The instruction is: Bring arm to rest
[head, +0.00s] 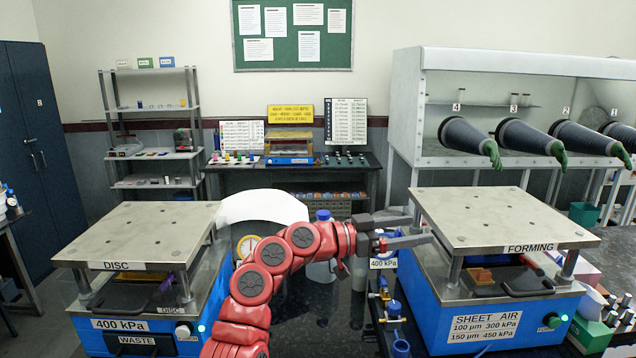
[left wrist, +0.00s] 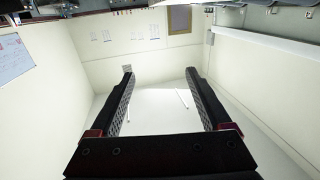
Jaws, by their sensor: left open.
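My red left arm (head: 272,268) rises from the bottom middle of the head view and bends to the right. My left gripper (head: 428,238) points right, with its tips close to the near left side of the FORMING press (head: 500,215); I cannot tell whether they touch it. In the left wrist view the two black fingers (left wrist: 160,95) stand wide apart with nothing between them. Only walls and ceiling show beyond them. My right gripper is in neither view.
The DISC press (head: 140,230) stands at the left. A gauge (head: 247,245) and valves (head: 390,305) sit near my arm. A glovebox (head: 520,100) stands at the back right, and a bench (head: 345,163) with a small press is at the back. Space above my arm looks clear.

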